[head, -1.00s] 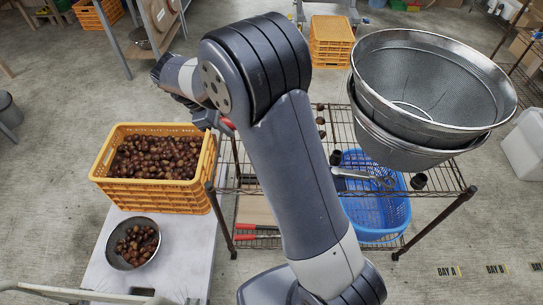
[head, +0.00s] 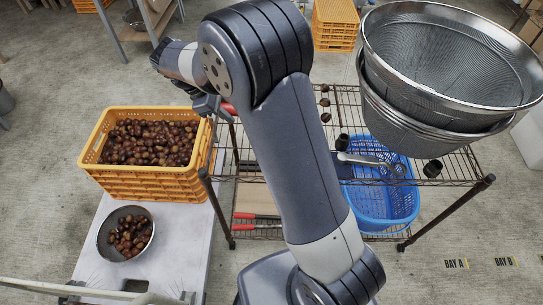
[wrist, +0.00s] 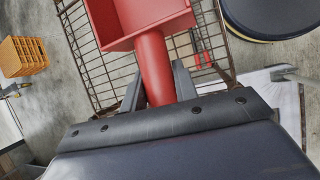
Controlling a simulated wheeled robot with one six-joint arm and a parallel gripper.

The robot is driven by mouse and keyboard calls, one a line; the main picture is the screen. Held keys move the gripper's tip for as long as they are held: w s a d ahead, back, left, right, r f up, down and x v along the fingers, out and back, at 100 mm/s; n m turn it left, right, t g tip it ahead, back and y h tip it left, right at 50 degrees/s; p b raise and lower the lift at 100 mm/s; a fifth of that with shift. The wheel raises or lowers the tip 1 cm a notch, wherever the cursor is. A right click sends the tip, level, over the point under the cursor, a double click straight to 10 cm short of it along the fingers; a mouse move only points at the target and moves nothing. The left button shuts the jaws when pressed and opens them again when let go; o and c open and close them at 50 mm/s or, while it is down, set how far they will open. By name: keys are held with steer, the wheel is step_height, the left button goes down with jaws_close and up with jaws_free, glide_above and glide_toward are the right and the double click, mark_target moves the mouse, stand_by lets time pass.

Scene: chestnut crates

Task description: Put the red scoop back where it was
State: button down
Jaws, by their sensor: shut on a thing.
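The red scoop (wrist: 155,60) is held in my gripper (wrist: 157,88), its handle between the two fingers and its open pan (wrist: 140,18) beyond them in the wrist view. In the head view only a small red piece of the scoop (head: 229,108) shows beside my gripper (head: 208,104), with my arm hiding the rest. The gripper appears above the gap between the chestnut crate (head: 140,185) and the wire rack (head: 350,97). In the wrist view, the scoop is above wire shelving (wrist: 105,75).
Stacked metal sieves (head: 455,110) stand on the rack's right side. A blue basket (head: 385,210) is lower down. A metal bowl of chestnuts (head: 104,240) stands on the white platform (head: 170,270) at left.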

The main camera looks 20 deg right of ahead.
step_height(320, 180, down, 13)
steer(key=b, duration=0.3)
steer(key=shift+f, duration=0.25)
steer(key=c, duration=1.1)
jaws_free()
steer(key=p+v, duration=0.1)
steer(key=v, duration=1.1)
